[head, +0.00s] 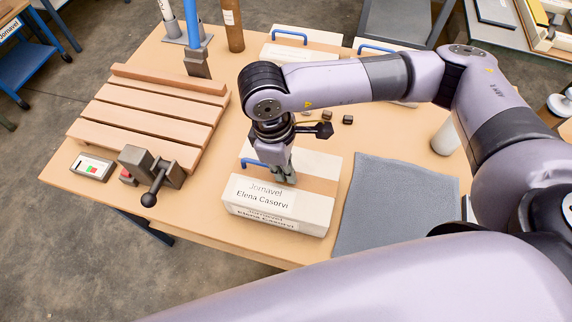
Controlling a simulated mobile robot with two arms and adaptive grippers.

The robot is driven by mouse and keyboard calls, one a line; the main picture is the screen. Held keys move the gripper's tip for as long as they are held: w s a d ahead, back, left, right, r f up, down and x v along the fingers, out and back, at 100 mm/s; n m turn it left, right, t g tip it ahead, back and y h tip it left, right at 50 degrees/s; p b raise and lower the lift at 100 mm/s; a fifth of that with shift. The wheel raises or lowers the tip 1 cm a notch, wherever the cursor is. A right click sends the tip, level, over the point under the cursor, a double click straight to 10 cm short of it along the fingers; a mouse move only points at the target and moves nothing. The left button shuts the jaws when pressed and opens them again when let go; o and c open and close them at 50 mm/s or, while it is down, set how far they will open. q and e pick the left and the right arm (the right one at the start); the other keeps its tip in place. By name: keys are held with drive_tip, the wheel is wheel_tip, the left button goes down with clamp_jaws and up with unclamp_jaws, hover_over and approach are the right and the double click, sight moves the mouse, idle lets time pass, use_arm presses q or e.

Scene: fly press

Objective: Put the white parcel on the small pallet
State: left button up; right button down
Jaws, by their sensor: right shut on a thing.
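The white parcel (318,209) lies on the wooden table, near its front edge. It has a tan band, a label and a blue handle (255,162) on top. My right gripper (284,176) reaches down over the parcel and is shut on the handle, part of which the fingers hide. The parcel appears to rest on the table; I see no clear gap under it. The small pallet (158,112), made of wooden slats, lies to the left and is empty. My left gripper is not in view.
A small vise-like tool (152,172) and a device with buttons (92,166) stand before the pallet. A grey mat (395,205) lies right of the parcel. More white boxes (300,46) with blue handles and a brown bottle (232,28) stand at the back.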

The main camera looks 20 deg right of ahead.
drive_tip(key=shift+f, duration=0.15)
drive_tip(key=shift+f, duration=0.1)
drive_tip(key=c, duration=1.7)
unclamp_jaws()
